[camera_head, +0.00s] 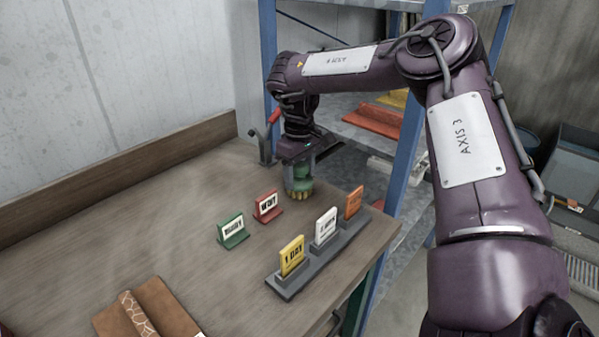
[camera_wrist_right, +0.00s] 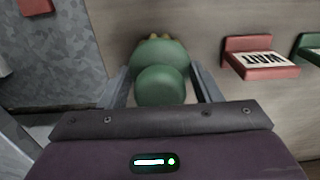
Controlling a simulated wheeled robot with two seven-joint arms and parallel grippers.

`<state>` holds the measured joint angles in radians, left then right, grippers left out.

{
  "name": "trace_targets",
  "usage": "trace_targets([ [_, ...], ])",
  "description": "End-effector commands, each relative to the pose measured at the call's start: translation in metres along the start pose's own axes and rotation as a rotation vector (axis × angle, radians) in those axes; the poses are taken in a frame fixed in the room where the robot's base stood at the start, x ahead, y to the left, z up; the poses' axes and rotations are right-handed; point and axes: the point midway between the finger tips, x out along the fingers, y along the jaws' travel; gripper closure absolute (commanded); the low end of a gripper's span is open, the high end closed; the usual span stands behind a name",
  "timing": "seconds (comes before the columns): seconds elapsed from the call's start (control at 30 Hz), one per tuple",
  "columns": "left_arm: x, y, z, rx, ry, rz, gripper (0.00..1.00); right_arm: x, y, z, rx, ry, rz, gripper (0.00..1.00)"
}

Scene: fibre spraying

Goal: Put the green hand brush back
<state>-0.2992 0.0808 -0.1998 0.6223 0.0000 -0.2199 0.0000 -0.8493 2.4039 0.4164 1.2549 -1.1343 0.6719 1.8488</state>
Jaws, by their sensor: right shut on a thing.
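The green hand brush (camera_head: 299,182) has a rounded green body and yellowish bristles at its lower end. It stands upright, bristles down, at or just above the wooden table near its right back edge. My right gripper (camera_head: 302,160) comes down on it from above and is shut on it. In the right wrist view the brush (camera_wrist_right: 160,85) sits between the two fingers (camera_wrist_right: 162,88), with the bristles at its far end. Whether the bristles touch the table is hard to tell. My left gripper is not in view.
On the table (camera_head: 170,215) stand a green sign (camera_head: 233,231), a red WAIT sign (camera_head: 267,206) and a grey rack (camera_head: 290,284) with yellow, white and orange signs. A brown patterned piece (camera_head: 145,312) lies in front. A blue-framed shelf (camera_head: 408,140) stands behind right. The table's left part is clear.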

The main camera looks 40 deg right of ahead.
Motion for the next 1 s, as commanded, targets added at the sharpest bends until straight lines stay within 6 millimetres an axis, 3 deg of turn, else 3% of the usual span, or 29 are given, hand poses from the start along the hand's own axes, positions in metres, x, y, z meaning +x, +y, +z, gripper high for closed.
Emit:
trace_targets([
  [0.23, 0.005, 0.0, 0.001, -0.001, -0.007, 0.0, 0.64, 0.004, 0.0, 0.0, -0.001, 0.0, 0.001, 0.63],
  [0.27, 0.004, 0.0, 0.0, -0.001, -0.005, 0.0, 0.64, 0.003, 0.0, 0.0, -0.001, 0.0, 0.001, 0.41],
  [0.43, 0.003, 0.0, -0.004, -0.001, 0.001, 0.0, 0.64, 0.003, 0.0, 0.0, -0.001, 0.0, 0.001, 0.2],
  [0.77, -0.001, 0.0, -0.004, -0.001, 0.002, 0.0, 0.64, -0.001, 0.0, 0.0, -0.001, 0.0, 0.0, 0.2],
  [0.87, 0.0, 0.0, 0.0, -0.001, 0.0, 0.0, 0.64, -0.01, 0.0, -0.001, -0.002, 0.003, 0.003, 0.2],
  [1.0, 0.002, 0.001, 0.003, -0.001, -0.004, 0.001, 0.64, -0.038, 0.0, -0.002, -0.001, 0.005, 0.004, 0.2],
])
